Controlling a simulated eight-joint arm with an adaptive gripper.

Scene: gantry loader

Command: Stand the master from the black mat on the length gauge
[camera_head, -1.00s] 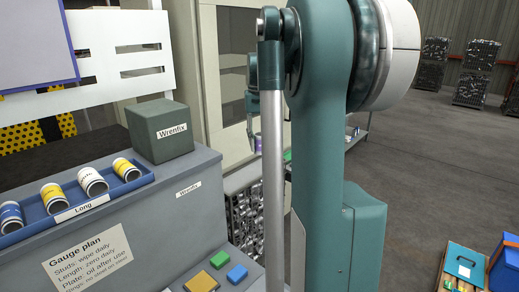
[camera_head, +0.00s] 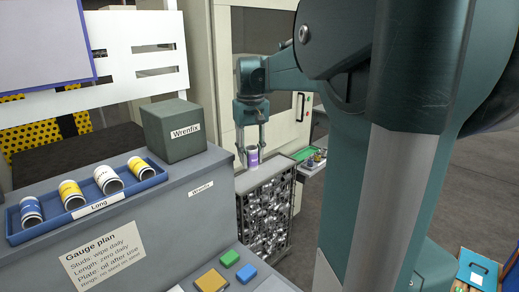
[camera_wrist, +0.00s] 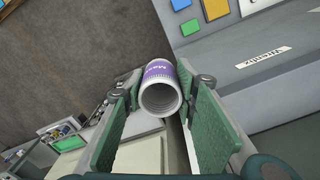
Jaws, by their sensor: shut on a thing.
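My gripper (camera_head: 251,148) is shut on the master (camera_head: 252,158), a short hollow white cylinder with a purple band. It is held in the air, above or in front of a wire bin. I cannot make out the black mat or the length gauge in either view.
A grey bench holds a blue tray (camera_head: 132,192) marked "Long" with several banded cylinders and a dark box (camera_head: 172,132) marked "Wrenfix". A wire bin (camera_head: 265,220) of metal parts stands beside it. A green tray (camera_head: 305,155) lies behind.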

